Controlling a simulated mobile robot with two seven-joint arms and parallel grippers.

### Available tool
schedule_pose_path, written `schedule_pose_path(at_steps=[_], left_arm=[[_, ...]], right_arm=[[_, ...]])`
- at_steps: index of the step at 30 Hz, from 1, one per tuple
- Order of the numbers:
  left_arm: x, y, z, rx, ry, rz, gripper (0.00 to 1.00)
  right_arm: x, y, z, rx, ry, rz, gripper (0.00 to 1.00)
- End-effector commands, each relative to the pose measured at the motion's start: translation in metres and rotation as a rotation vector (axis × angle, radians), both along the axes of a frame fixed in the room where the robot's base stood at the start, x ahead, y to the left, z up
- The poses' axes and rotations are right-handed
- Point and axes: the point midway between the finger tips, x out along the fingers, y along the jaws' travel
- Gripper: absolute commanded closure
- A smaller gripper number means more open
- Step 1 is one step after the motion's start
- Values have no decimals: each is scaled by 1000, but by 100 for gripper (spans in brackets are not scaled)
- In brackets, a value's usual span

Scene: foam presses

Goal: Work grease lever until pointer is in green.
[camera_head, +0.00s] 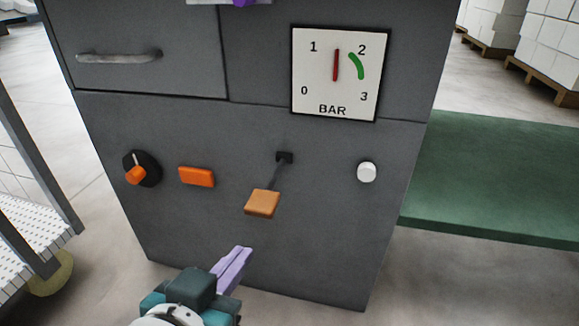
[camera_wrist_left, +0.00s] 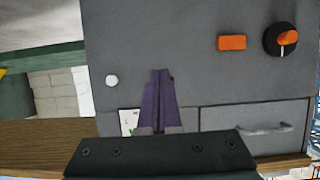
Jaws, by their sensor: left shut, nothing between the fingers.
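The grease lever is a tan paddle (camera_head: 262,203) on a thin grey stem that slants down and left from a black slot (camera_head: 284,157) in the cabinet front. The gauge (camera_head: 311,90), marked 0 to 3 BAR, has a red pointer (camera_head: 336,65) standing nearly upright, between 1 and 2. It lies left of the green arc (camera_head: 357,66), outside it. My left gripper (camera_head: 241,251) is shut and empty, below and left of the paddle, apart from it in the picture. Its purple fingers show in the left wrist view (camera_wrist_left: 160,75), covering part of the gauge; I cannot make out the lever there.
On the cabinet front are an orange-and-black knob (camera_head: 141,169), an orange button (camera_head: 197,176) and a white button (camera_head: 367,172). A drawer with a grey handle (camera_head: 118,57) is upper left. A green surface (camera_head: 490,180) stands at right, a white rack (camera_head: 35,232) at left.

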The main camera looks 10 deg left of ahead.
Motion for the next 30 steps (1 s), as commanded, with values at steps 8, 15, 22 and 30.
schedule_pose_path(at_steps=[8,15,22,30], left_arm=[[-31,1,9,0,-3,0,100],[-33,1,9,1,-5,0,100],[-33,1,9,0,-5,-1,100],[-32,1,9,0,-6,-1,100]], right_arm=[[1,0,15,-1,-2,0,100],[1,0,14,-1,-2,0,100],[1,0,14,-1,-1,0,100],[1,0,14,-1,-1,0,100]])
